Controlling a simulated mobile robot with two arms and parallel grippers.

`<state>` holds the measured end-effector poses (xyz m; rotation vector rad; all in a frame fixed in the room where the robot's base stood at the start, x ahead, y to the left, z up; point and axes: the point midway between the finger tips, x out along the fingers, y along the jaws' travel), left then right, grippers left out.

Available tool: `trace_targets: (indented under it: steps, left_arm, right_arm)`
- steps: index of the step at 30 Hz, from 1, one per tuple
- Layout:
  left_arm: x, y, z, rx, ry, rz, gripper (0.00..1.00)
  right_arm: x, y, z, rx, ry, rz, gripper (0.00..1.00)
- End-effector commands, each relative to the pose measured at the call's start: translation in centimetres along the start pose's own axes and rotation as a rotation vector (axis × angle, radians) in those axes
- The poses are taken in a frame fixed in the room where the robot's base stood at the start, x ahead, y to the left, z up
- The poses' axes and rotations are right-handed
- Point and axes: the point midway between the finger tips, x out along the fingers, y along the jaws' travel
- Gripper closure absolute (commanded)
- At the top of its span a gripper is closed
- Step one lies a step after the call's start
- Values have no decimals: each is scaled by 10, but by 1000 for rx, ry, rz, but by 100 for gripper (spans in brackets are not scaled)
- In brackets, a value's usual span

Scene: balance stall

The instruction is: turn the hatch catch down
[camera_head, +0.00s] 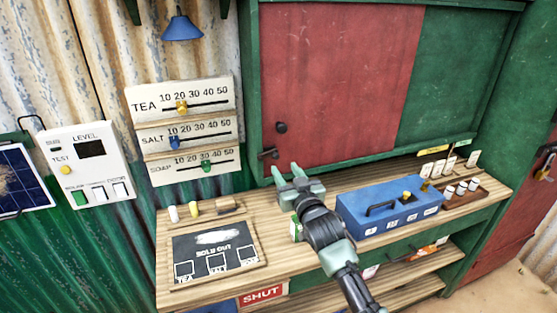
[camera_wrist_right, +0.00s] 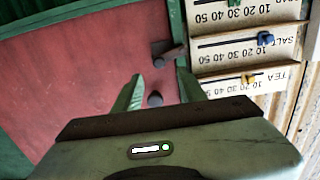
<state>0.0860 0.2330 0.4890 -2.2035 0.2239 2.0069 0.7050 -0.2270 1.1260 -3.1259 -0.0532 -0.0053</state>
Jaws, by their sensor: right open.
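The hatch is a red panel (camera_head: 335,80) in a green frame, and it also fills the left of the right wrist view (camera_wrist_right: 80,80). The dark hatch catch (camera_head: 268,154) sits at its lower left edge, lying roughly sideways; it also shows in the right wrist view (camera_wrist_right: 166,51), where the picture is upside down. A dark round knob (camera_head: 281,127) is just above the catch. My right gripper (camera_head: 285,170) is open and empty, a little below the catch, its fingers pointing toward the hatch and apart from the catch. My left gripper is not in view.
Below the hatch is a wooden counter (camera_head: 172,215) with a blue box (camera_head: 365,207), a chalkboard (camera_head: 207,254) and small pots at the right. Slider boards (camera_head: 213,88) for tea, salt and soap hang left of the hatch.

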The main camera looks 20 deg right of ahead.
Motion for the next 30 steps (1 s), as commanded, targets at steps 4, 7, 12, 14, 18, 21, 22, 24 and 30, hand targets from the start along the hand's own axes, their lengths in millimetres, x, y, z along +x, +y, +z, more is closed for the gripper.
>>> trace_targets:
  steps: [4, 7, 12, 14, 18, 21, 22, 24, 30]
  left_arm:
    - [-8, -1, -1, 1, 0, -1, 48]
    - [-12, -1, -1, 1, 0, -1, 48]
    - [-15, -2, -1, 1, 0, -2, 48]
    - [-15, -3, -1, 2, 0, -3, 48]
    - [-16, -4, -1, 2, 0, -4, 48]
    - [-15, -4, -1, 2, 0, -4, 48]
    - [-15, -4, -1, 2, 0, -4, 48]
    - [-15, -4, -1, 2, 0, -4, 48]
    - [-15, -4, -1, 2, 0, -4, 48]
  right_arm:
    - [24, 0, -3, 1, 0, 0, 59]
    - [39, 0, -3, 1, -1, 0, 59]
    - [57, 0, -1, 1, -1, 0, 59]
    - [60, 0, 0, 1, -3, 0, 59]
    - [64, 0, 0, 1, -2, 0, 59]
    - [64, 0, 0, 1, -1, -1, 59]
    - [64, 0, 0, 1, -1, 0, 59]
    - [64, 0, 0, 1, -2, 0, 59]
    - [64, 0, 1, 0, -2, 0, 100]
